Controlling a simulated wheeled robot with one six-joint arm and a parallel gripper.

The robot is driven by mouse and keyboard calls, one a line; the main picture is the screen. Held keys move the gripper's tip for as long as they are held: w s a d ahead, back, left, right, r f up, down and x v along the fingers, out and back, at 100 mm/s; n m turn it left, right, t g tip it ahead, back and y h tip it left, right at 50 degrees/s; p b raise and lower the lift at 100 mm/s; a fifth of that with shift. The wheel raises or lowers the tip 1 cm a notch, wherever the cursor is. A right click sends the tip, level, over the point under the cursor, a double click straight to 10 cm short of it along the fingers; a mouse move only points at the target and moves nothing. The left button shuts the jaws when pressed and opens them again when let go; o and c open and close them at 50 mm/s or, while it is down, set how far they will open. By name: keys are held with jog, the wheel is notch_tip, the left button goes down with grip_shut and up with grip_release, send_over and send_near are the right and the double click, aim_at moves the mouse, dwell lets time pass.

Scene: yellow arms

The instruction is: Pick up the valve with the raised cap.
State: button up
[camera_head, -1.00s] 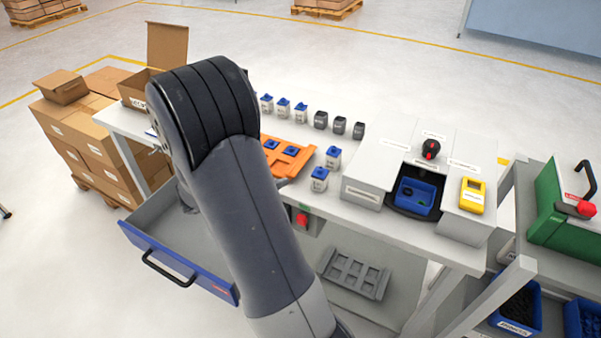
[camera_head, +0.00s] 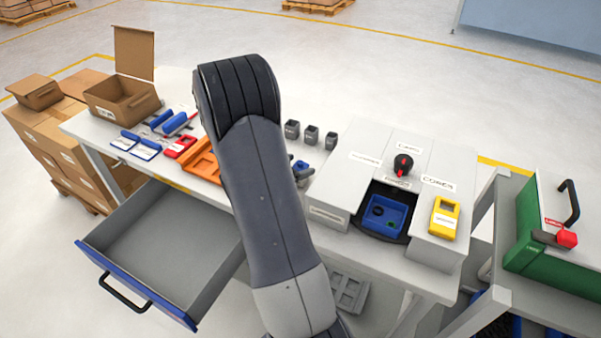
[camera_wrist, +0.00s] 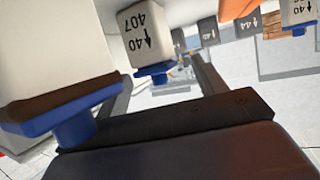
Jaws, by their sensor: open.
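I cannot tell for certain which cap is raised. My gripper is open, its fingers spread below the marked valve, and holds nothing. In the head view one blue cap (camera_head: 301,166) shows beside the fingers; my arm hides the other valves.
Several dark grey parts (camera_head: 311,133) stand behind the gripper. An orange tray (camera_head: 203,160) lies left of my arm. The grey housing with a blue bin (camera_head: 384,213) and a yellow device (camera_head: 444,217) stands to the right. An open drawer (camera_head: 165,245) juts out at front left.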

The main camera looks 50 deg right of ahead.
jog(key=c, duration=1.2)
jog(key=shift+r, duration=0.1)
